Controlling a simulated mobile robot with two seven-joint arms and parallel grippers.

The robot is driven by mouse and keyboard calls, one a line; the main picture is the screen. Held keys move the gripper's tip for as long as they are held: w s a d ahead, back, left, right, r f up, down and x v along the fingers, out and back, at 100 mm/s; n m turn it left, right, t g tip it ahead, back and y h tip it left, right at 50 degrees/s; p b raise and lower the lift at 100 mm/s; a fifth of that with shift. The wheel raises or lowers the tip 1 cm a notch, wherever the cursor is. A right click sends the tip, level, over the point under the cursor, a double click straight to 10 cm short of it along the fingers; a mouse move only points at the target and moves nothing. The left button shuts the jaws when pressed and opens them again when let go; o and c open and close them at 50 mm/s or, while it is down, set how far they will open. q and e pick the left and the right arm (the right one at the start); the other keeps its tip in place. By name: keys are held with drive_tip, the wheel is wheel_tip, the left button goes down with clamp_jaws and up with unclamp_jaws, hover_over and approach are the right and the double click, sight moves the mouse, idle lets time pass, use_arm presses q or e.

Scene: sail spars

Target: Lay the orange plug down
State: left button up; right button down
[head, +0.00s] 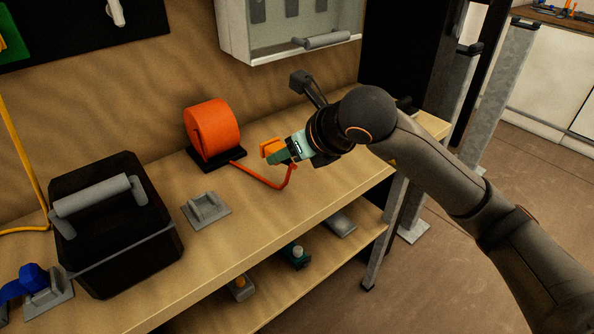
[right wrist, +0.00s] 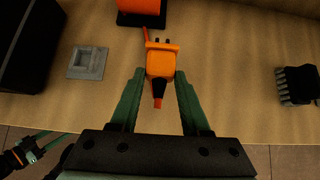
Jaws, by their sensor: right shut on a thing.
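The orange plug (head: 271,147) is held in my right gripper (head: 284,153) just in front of the orange cord reel (head: 212,130). In the right wrist view the plug (right wrist: 161,62) sits between the two green fingers of that gripper (right wrist: 159,90), its dark prongs pointing away toward the reel. Its orange cord (head: 264,180) bends down to the bench and runs to the reel. The plug appears raised above the wooden bench (head: 310,192). My left gripper (right wrist: 35,150) shows small at the lower left of the right wrist view; its opening is unclear. It is outside the head view.
A grey holder (head: 206,210) stands on the bench left of the plug. A black box with a grey handle (head: 115,220) is farther left, beside a blue plug (head: 35,278). A grey cabinet (head: 290,48) hangs above.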

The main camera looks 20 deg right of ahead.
drive_tip(key=f, duration=0.1)
drive_tip(key=w+d+f, duration=0.1)
drive_tip(key=d+f, duration=0.1)
drive_tip(key=shift+w+d+f, duration=0.15)
drive_tip(key=shift+w+f, duration=0.1)
drive_tip(key=shift+w, duration=0.15)
drive_tip(key=f, duration=0.3)
drive_tip(key=shift+w+d+f, duration=0.1)
drive_tip(key=shift+w+d, duration=0.05)
drive_tip(key=shift+d, duration=0.05)
drive_tip(key=shift+f, duration=0.15)
drive_tip(key=shift+f, duration=0.25)
drive_tip(key=shift+c, duration=1.9)
unclamp_jaws()
drive_tip(key=shift+r, duration=0.1)
drive_tip(key=shift+r, duration=0.1)
drive_tip(key=shift+r, duration=0.2)
drive_tip(key=v, duration=1.1)
drive_tip(key=shift+s, duration=0.4)
